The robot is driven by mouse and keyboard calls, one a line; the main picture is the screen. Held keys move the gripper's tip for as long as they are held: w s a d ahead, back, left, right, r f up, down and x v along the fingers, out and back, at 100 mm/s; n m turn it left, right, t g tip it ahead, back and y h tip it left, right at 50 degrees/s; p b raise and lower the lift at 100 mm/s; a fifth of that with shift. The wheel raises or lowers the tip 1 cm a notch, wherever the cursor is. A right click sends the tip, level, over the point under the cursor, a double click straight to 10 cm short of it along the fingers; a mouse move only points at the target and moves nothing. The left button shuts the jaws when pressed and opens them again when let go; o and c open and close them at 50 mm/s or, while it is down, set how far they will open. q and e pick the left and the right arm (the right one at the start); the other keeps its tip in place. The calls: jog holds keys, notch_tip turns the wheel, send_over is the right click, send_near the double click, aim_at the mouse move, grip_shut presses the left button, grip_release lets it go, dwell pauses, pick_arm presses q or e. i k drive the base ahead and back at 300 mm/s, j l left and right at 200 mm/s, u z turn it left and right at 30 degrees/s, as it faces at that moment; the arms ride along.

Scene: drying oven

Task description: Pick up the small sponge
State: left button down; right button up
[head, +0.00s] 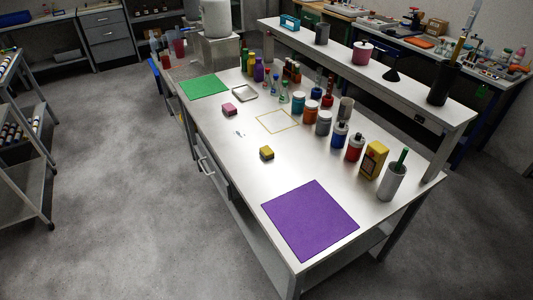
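A small yellow block with darker sides (266,153), sponge-like in look, lies on the bare middle of the white table (215,140). Neither block is touched by anything. Neither of my grippers shows in the head view.
A purple mat (310,220) lies at the near end and a green mat (204,87) at the far end. A yellow square outline (277,121) marks the middle. Several bottles and jars (323,123) line the right side, below a raised shelf (400,88).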

aim_at(265, 152)
jog(key=i+j+z, duration=0.2)
jog(key=i+j, duration=0.25)
jog(key=j, duration=0.2)
jog(key=i+j+z, duration=0.1)
jog(key=j, duration=0.25)
jog(key=i+j, duration=0.25)
jog(key=i+j+z, duration=0.15)
jog(key=j, duration=0.3)
jog(key=i+j+z, duration=0.1)
jog(key=j, duration=0.3)
jog(key=i+j+z, duration=0.1)
jog(key=i+j, duration=0.2)
jog(key=i+j+z, duration=0.1)
jog(key=i+j, duration=0.2)
jog(key=i, duration=0.2)
